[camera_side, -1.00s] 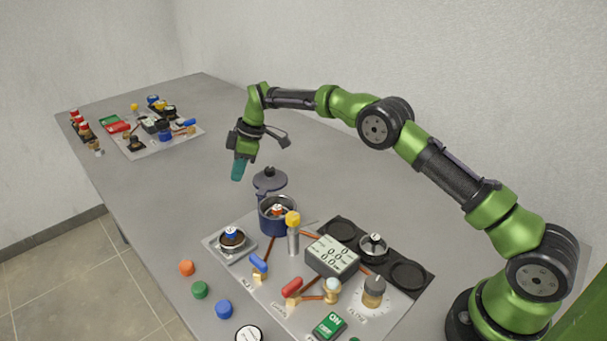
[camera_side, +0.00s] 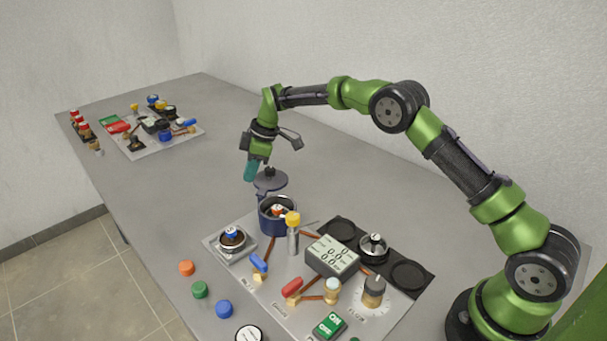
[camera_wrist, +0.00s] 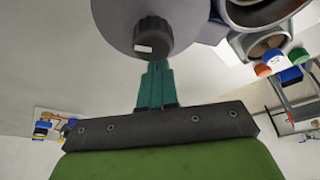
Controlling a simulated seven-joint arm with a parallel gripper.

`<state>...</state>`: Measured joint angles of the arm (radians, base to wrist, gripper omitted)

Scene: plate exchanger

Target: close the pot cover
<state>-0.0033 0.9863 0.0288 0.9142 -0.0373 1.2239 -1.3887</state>
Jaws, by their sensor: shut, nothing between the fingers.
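The pot (camera_side: 277,216) is dark blue and stands at the back edge of the grey panel, with its top open and a red, white and blue item inside. Its round grey cover (camera_side: 270,182) is raised behind the pot, with a dark knob on top. In the wrist view the cover (camera_wrist: 118,18) fills the top, and its knob (camera_wrist: 153,37) is just beyond the fingertips. My gripper (camera_side: 249,178), with teal fingers, is shut and empty at the left of the cover. It also shows in the wrist view (camera_wrist: 157,68); whether it touches the cover I cannot tell.
A yellow-topped post (camera_side: 292,232) stands close in front of the pot. The panel also carries a display box (camera_side: 332,255), valves and dark round plates. Loose coloured caps (camera_side: 200,290) lie to the left. The table behind the cover is clear.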

